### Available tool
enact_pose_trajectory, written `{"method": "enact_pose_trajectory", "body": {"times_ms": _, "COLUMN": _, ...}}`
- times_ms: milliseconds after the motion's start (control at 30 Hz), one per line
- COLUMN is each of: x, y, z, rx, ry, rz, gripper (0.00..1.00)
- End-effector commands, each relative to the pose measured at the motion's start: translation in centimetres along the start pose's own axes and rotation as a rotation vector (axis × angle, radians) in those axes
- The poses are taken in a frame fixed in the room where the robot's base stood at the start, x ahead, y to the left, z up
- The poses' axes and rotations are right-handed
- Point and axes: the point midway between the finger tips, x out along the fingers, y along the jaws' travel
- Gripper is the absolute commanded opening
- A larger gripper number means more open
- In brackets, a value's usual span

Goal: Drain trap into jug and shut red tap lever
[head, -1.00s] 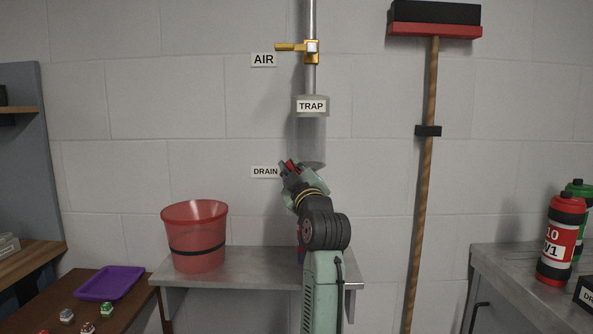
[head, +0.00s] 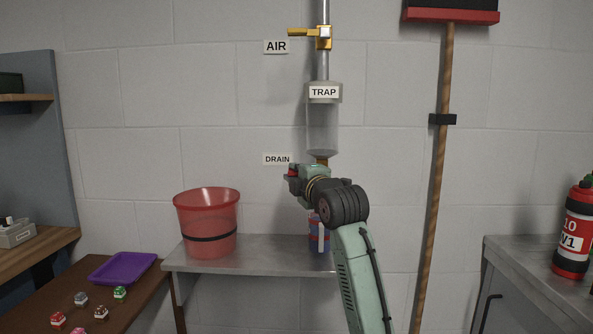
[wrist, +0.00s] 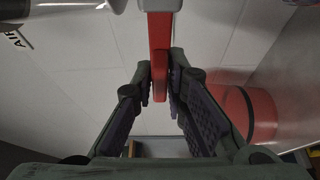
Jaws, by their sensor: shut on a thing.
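The clear trap cylinder (head: 323,128), labelled TRAP, hangs on the wall pipe, with the DRAIN label (head: 277,159) to its left. The red tap lever (wrist: 160,55) is in the wrist view, running down between my finger pads. My gripper (head: 292,173) is just below the trap and is shut on the red lever; a little red shows at its tip in the head view. A blue and red jug (head: 319,233) with a pale handle stands on the metal shelf below the trap, partly hidden by my arm. I cannot tell its fill.
A red bucket (head: 207,225) stands on the shelf (head: 272,250), left of the jug; it also shows in the wrist view (wrist: 255,113). The yellow AIR lever (head: 303,32) is above the trap. A broom (head: 437,170) hangs to the right. A purple tray (head: 122,267) lies lower left.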

Motion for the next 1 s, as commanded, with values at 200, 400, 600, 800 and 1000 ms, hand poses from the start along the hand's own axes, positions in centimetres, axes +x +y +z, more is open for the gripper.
{"method": "enact_pose_trajectory", "body": {"times_ms": 200, "x": -0.02, "y": -0.33, "z": -0.03, "rx": -0.044, "ry": 0.001, "rz": -0.019, "gripper": 0.0}}
{"method": "enact_pose_trajectory", "body": {"times_ms": 400, "x": 0.0, "y": -0.43, "z": -0.08, "rx": -0.054, "ry": 0.001, "rz": -0.024, "gripper": 0.0}}
{"method": "enact_pose_trajectory", "body": {"times_ms": 600, "x": 0.01, "y": -0.48, "z": -0.09, "rx": -0.053, "ry": 0.002, "rz": -0.024, "gripper": 0.0}}
{"method": "enact_pose_trajectory", "body": {"times_ms": 800, "x": 0.02, "y": -0.49, "z": -0.08, "rx": -0.053, "ry": 0.002, "rz": -0.024, "gripper": 0.22}}
{"method": "enact_pose_trajectory", "body": {"times_ms": 1000, "x": 0.01, "y": -0.42, "z": -0.05, "rx": -0.052, "ry": 0.001, "rz": -0.023, "gripper": 0.3}}
